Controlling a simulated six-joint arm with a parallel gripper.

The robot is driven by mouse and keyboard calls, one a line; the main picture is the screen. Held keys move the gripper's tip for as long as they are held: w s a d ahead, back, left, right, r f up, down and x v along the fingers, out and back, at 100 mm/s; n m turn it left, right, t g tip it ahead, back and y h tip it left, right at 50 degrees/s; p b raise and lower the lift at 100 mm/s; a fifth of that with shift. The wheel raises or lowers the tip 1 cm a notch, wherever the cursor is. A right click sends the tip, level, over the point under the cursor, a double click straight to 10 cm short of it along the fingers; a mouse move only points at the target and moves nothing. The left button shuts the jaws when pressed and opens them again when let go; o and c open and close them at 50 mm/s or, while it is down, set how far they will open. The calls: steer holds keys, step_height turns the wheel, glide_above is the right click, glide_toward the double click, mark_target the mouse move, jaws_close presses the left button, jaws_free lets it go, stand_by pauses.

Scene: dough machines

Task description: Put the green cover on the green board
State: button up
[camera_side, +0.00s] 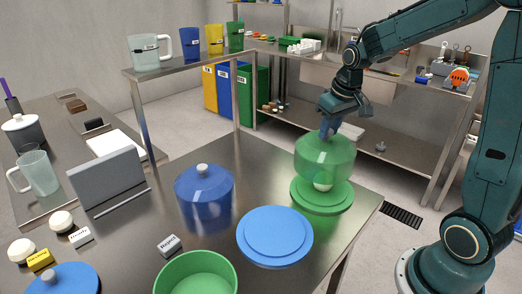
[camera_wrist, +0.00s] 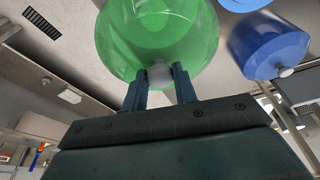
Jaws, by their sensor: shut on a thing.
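The green cover (camera_side: 325,155) is a translucent dome, held upright above the green board. In the wrist view the green cover (camera_wrist: 158,35) fills the top middle, with its pale knob (camera_wrist: 160,74) between my fingers. My gripper (camera_side: 328,132) is shut on that knob; the fingers also show in the wrist view (camera_wrist: 159,80). The green board (camera_side: 322,198) is a round stepped disc near the table's right corner. A pale dough ball (camera_side: 323,184) sits on the board and shows through or just below the cover's lower edge. I cannot tell whether the cover's rim touches the board.
A blue translucent cover (camera_side: 204,188) stands left of the green board, and a round blue board (camera_side: 275,235) lies in front. A green bowl (camera_side: 196,272) is at the front edge. A grey panel (camera_side: 105,180) and small labels stand at left.

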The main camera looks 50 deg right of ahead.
mark_target(332, 143)
steer(key=shift+s, duration=0.5)
steer(key=shift+f, duration=4.05)
steer(key=o, duration=1)
steer(key=shift+r, duration=0.1)
steer(key=v, duration=1.3)
steer(key=shift+s+r, duration=0.1)
steer(key=shift+r, duration=0.2)
